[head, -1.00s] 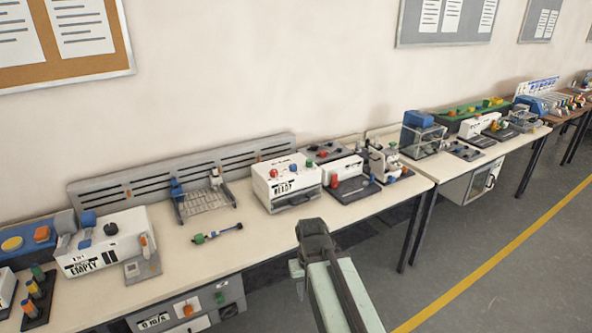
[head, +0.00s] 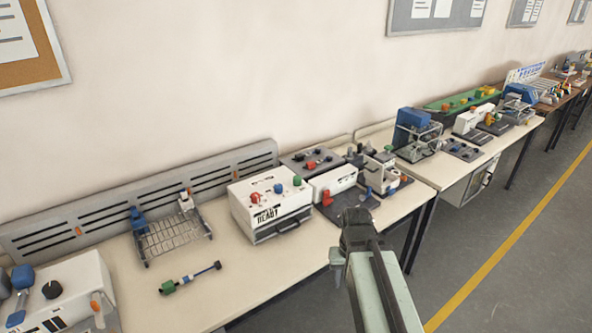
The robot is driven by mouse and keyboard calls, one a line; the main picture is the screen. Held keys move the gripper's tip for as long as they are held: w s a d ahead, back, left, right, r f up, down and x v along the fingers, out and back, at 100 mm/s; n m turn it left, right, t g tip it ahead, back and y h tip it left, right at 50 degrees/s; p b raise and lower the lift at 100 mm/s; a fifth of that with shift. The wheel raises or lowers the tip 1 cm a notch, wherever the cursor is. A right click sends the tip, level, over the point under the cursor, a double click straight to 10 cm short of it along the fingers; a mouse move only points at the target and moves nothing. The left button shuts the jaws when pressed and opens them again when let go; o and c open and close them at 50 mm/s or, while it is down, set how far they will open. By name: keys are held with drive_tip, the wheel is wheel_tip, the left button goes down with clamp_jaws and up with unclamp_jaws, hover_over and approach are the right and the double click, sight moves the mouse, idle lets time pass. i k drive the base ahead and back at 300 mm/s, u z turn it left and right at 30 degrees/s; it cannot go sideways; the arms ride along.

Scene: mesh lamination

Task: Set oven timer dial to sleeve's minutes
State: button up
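A white box unit (head: 262,212) with a READY label, red, blue and green knobs and a front handle stands on the near bench. At the left edge, a white unit (head: 82,288) carries a black dial (head: 52,289). A white cabinet (head: 462,190) with a front door hangs under the farther bench; I cannot tell which unit is the oven. No timer scale or minutes on a sleeve can be read. The end of my arm with my gripper (head: 357,222) is in front of the near bench's right part, touching nothing visible; its fingers cannot be made out.
A wire rack (head: 172,237) and a dark rod with a green end (head: 190,278) lie on the near bench (head: 225,290). Small fixtures crowd its right end. The farther bench holds a blue-topped unit (head: 415,130) and a green board (head: 462,101). Floor beside the yellow line (head: 510,240) is clear.

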sight(279, 187)
drive_tip(key=i, duration=1.1)
drive_tip(key=u, duration=0.5)
